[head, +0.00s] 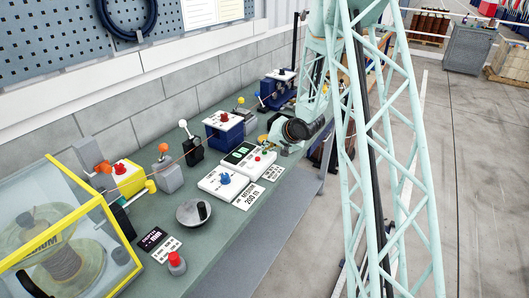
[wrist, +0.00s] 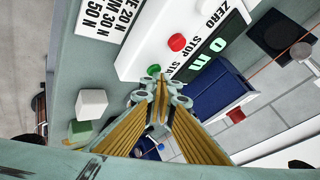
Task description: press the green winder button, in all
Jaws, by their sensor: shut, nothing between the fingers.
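The green button (wrist: 153,70) shows in the wrist view on the face of a white control box (wrist: 145,45), below and left of a red button (wrist: 177,42). My gripper (wrist: 158,84) is shut and empty. In the wrist view its fingertips overlap the lower edge of the green button; I cannot tell whether they touch it. In the head view my gripper (head: 267,146) is low over the right end of the white box (head: 262,164). The red button (head: 257,158) shows there, and I cannot make out the green one.
A second white box with a blue knob (head: 225,180) stands to the left. A dark blue box with a red knob (head: 224,127) stands behind. Printed cards (head: 249,196) lie in front. A yellow-framed clear case (head: 66,240) holds a spool at far left.

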